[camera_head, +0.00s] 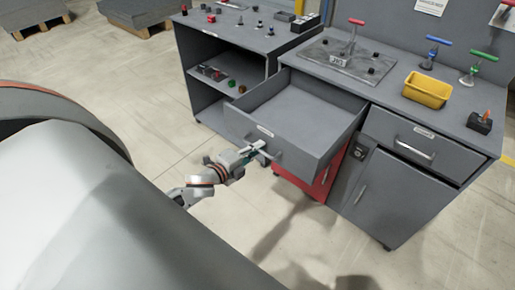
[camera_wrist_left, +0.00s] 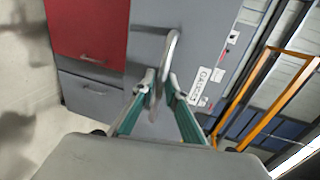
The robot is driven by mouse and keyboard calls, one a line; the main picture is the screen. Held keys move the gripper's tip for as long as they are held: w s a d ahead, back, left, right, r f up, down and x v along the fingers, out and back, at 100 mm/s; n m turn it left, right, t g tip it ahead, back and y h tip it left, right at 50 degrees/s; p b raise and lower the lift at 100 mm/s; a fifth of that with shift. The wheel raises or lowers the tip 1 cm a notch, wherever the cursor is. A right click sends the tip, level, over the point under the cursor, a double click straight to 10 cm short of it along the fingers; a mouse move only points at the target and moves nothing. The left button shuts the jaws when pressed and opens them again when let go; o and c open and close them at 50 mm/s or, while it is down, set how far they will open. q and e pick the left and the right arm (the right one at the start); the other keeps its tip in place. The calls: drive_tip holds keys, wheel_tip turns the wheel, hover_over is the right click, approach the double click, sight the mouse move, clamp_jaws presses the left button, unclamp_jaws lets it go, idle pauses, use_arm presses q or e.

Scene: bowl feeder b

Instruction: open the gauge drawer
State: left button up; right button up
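The gauge drawer (camera_head: 305,143) is pulled far out of the grey bench, and its visible inside looks empty. Its front carries a white label, which reads like "GAUGES" in the left wrist view (camera_wrist_left: 200,87), and a curved metal handle (camera_wrist_left: 171,50). My left gripper (camera_head: 257,149) is at this handle in front of the drawer. In the left wrist view its two fingers (camera_wrist_left: 160,90) close in on the handle bar from both sides, with the bar between the fingertips. My right gripper is not in view.
A second drawer (camera_head: 425,143), closed, sits to the right above a cupboard door. A yellow bin (camera_head: 427,89) and several coloured-handled tools stand on the bench top. A red front (camera_head: 318,178) is below the open drawer. The floor before the bench is clear.

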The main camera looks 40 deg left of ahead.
use_arm(q)
drive_tip(key=shift+o, duration=0.2)
drive_tip(key=shift+s, duration=0.15)
drive_tip(key=v, duration=1.1)
drive_tip(key=shift+s, duration=0.4)
drive_tip(key=s+d+f+n+g+h, duration=0.1)
drive_tip(key=s+d+f+n, duration=0.3)
drive_tip(key=d, duration=0.5)
drive_tip(key=s+d+f+n+g, duration=0.3)
drive_tip(key=d+f+n, duration=0.5)
drive_tip(key=d+n, duration=0.2)
drive_tip(key=shift+s+f+g+h, duration=0.3)
drive_tip(key=shift+s+g+h, duration=0.1)
